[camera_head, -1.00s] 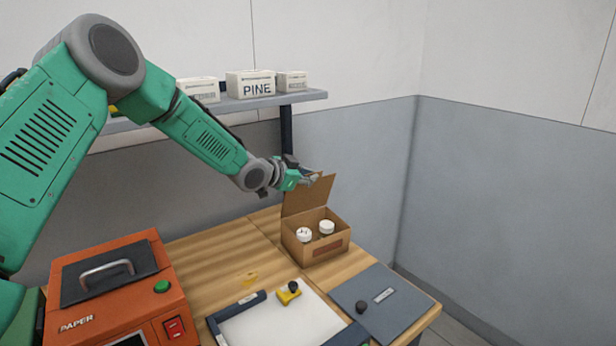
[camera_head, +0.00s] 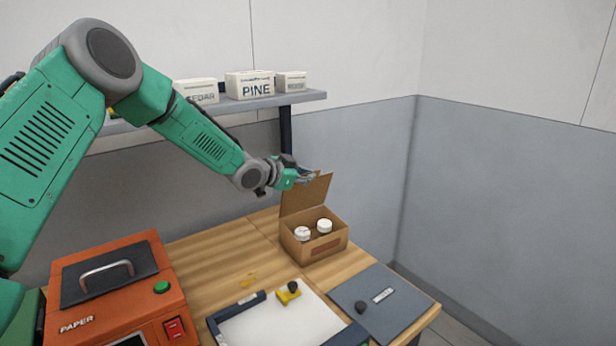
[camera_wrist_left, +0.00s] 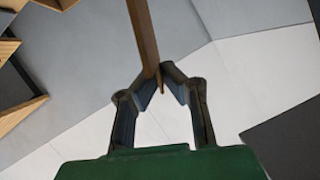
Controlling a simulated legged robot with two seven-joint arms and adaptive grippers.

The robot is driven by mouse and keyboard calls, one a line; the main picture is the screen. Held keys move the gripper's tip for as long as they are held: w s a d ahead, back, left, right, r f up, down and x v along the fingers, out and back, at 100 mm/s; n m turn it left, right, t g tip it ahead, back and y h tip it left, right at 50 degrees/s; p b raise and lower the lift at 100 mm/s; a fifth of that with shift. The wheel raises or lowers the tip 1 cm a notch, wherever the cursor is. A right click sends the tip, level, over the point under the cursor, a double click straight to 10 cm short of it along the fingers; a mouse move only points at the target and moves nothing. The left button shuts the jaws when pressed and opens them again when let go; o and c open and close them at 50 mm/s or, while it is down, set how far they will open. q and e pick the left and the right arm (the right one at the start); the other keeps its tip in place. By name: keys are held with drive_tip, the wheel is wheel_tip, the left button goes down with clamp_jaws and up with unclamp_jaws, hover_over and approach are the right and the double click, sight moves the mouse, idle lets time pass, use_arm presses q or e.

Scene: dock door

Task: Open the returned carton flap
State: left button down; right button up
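The brown carton (camera_head: 326,246) stands on the table, with two white-lidded jars (camera_head: 302,233) (camera_head: 324,226) inside. Its flap (camera_head: 304,195) is raised at the back, roughly upright, so the inside is exposed. My left gripper (camera_head: 310,177) is at the flap's upper edge. In the left wrist view the flap (camera_wrist_left: 143,30) shows edge-on and runs down between the two fingertips (camera_wrist_left: 161,80), which close against it from both sides. My right gripper is not in view.
An orange machine marked PAPER (camera_head: 118,292) stands front left. A white-surfaced tray (camera_head: 275,325) with a yellow, black-knobbed piece (camera_head: 288,293) and a grey panel (camera_head: 378,303) lie in front of the carton. A shelf (camera_head: 255,102) with several white boxes is behind my arm.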

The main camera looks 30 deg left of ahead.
use_arm(q)
drive_tip(key=shift+a+f, duration=0.15)
drive_tip(key=shift+a, duration=0.5)
drive_tip(key=shift+a+f, duration=0.15)
drive_tip(key=shift+a, duration=0.45)
drive_tip(key=c, duration=2.1)
unclamp_jaws()
drive_tip(key=shift+a, duration=0.1)
drive_tip(key=o, duration=0.3)
drive_tip(key=shift+d+r, duration=0.25)
drive_tip(key=shift+d, duration=0.8)
drive_tip(key=shift+s+r, duration=0.1)
drive_tip(key=shift+s, duration=0.05)
drive_tip(key=shift+v, duration=5.75)
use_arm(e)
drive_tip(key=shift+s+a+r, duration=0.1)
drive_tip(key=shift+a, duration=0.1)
